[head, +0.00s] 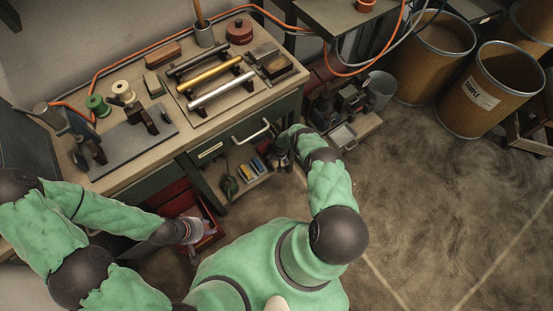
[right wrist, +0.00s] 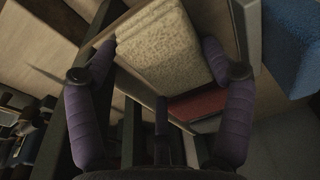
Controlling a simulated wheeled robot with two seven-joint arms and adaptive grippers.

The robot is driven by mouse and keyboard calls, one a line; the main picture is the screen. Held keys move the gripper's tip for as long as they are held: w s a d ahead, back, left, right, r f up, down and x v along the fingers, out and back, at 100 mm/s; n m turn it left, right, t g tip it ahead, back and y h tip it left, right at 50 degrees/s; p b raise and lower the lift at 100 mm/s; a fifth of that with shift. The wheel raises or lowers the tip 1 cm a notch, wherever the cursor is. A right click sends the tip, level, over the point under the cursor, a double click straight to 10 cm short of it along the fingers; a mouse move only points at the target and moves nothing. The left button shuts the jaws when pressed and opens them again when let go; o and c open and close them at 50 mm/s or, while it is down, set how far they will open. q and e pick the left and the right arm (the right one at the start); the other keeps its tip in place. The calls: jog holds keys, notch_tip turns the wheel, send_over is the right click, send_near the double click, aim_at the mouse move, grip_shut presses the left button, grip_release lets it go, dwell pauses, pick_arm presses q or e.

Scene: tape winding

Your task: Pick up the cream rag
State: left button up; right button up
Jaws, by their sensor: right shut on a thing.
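The cream rag (right wrist: 165,45) is a folded, speckled cream piece in the right wrist view. In the head view my right gripper (head: 281,158) is low beside the workbench's open lower shelf. I cannot make out the cream rag there. My left gripper (head: 192,231) is at the lower left, by a red box (head: 213,236). Its fingers are too small and dark to tell whether they are open.
The workbench (head: 165,97) carries spools, a grey plate and metal bars. Its lower shelf (head: 240,190) holds several small coloured items. A drawer handle (head: 252,131) sticks out above. The floor at lower right is clear.

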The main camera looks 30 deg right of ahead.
jog(key=shift+r+p, duration=0.4)
jog(key=shift+r, duration=0.3)
notch_tip(320, 180, up, 2)
jog(key=shift+w+r+p, duration=0.1)
jog(key=shift+p, duration=0.6)
jog(key=s+a+r+p, duration=0.6)
jog(key=s+r+p, duration=0.3)
jog(key=s+p, duration=0.3)
jog(key=shift+s+r+p, duration=0.15)
jog(key=shift+s+p, duration=0.2)
jog(key=shift+p, duration=0.75)
